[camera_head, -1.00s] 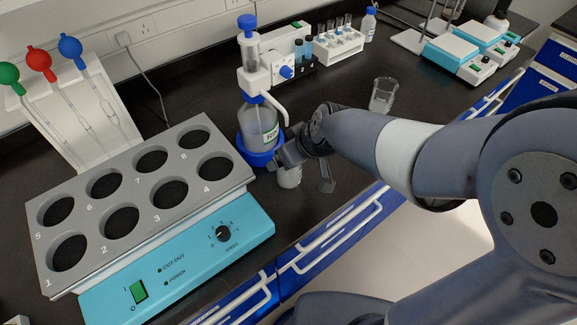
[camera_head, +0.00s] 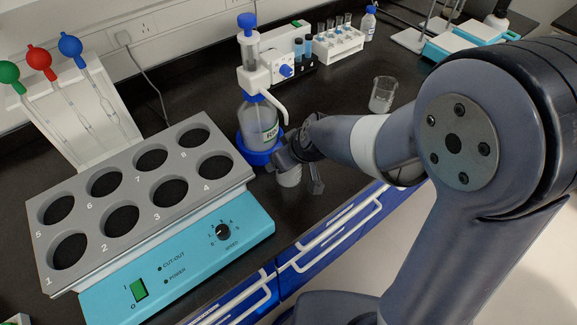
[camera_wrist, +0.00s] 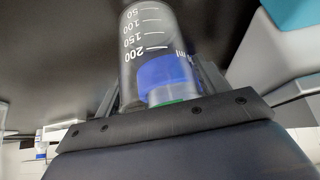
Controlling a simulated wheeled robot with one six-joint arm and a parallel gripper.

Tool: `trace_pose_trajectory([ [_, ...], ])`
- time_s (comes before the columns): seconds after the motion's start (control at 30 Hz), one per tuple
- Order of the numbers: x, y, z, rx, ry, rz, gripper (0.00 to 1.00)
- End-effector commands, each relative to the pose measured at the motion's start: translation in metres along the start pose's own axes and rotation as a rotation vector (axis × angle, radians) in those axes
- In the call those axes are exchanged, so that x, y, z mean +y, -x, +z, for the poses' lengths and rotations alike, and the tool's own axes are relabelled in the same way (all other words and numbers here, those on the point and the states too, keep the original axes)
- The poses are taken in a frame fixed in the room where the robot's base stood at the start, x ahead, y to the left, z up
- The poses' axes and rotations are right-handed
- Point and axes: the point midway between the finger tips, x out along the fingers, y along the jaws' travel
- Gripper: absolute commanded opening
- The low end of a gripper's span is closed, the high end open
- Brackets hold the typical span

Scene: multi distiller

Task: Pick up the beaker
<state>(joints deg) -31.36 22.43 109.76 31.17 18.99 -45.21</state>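A small clear beaker (camera_head: 289,177) stands on the dark bench in front of the blue-based dispenser bottle, in the head view. My gripper (camera_head: 299,176) is low around it, with one finger visible on its right and a gap between them; the other finger is mostly hidden. In the wrist view the beaker (camera_wrist: 150,40), with white volume marks, lies between my two fingers. The fingers are open, and contact with the glass cannot be made out. A second clear beaker (camera_head: 382,95) stands farther right on the bench, beyond my arm.
The dispenser bottle (camera_head: 259,120) stands close behind the gripper. A grey block heater (camera_head: 135,205) with round wells is at left. A pipette stand (camera_head: 90,110) and tube rack (camera_head: 335,45) are farther back. The bench front edge runs just in front of the beaker.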

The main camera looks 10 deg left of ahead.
Motion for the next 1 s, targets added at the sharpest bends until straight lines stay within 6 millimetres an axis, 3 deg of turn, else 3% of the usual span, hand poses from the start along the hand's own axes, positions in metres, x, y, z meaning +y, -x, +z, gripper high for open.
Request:
trace_pose_trajectory([
  [0.47,0.0001,0.0003,-0.0002,0.0,0.0,0.0,0.31],
  [1.0,0.0026,0.0077,-0.0067,0.001,-0.001,0.001,0.31],
])
